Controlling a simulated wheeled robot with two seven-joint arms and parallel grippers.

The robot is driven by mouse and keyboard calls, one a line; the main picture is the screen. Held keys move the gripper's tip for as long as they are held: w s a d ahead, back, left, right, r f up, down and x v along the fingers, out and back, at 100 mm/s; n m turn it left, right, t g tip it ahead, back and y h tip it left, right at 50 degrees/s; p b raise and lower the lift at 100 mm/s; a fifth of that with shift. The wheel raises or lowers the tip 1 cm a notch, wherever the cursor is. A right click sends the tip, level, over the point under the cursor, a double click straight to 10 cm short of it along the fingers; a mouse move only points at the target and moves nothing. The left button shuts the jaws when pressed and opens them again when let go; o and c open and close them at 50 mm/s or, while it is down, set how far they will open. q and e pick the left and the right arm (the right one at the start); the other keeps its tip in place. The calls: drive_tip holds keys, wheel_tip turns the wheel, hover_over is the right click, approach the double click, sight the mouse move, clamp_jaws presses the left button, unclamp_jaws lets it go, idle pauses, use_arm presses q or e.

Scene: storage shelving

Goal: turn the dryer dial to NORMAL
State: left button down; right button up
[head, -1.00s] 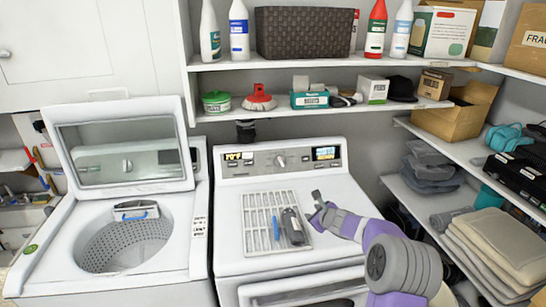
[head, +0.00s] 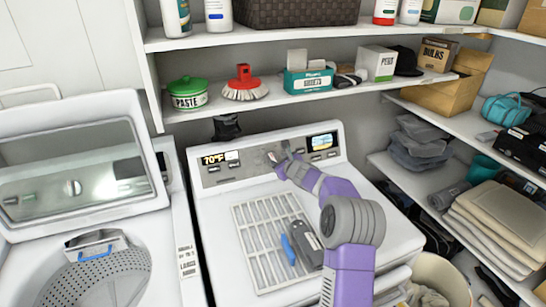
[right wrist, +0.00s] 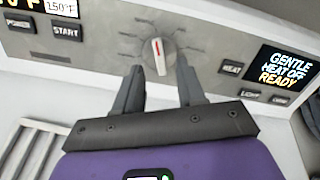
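The dryer (head: 214,222) stands in the middle of the head view, its control panel along the back edge. In the right wrist view the dial (right wrist: 156,50) is a round grey knob with a red mark pointing roughly upward. The printed marks around it are too small to read. The panel's display (right wrist: 284,70) reads "GENTLE HEAT OFF READY". My right gripper (right wrist: 159,68) is open, its fingertips at the lower left and lower right of the dial; I cannot tell whether they touch it. In the head view my right gripper (head: 281,157) largely hides the dial. My left gripper is not in view.
A white rack (head: 262,236) with a dark bottle and a blue item lies on the dryer top. The START button (right wrist: 67,31) and HEAT button (right wrist: 231,69) flank the dial. A shelf (head: 215,107) hangs above. The washer (head: 88,215) stands open at left.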

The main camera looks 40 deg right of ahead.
sight(273, 158)
drive_tip(key=shift+p+x, duration=1)
drive_tip(key=shift+x, duration=1.45)
drive_tip(key=shift+a, duration=0.1)
clamp_jaws()
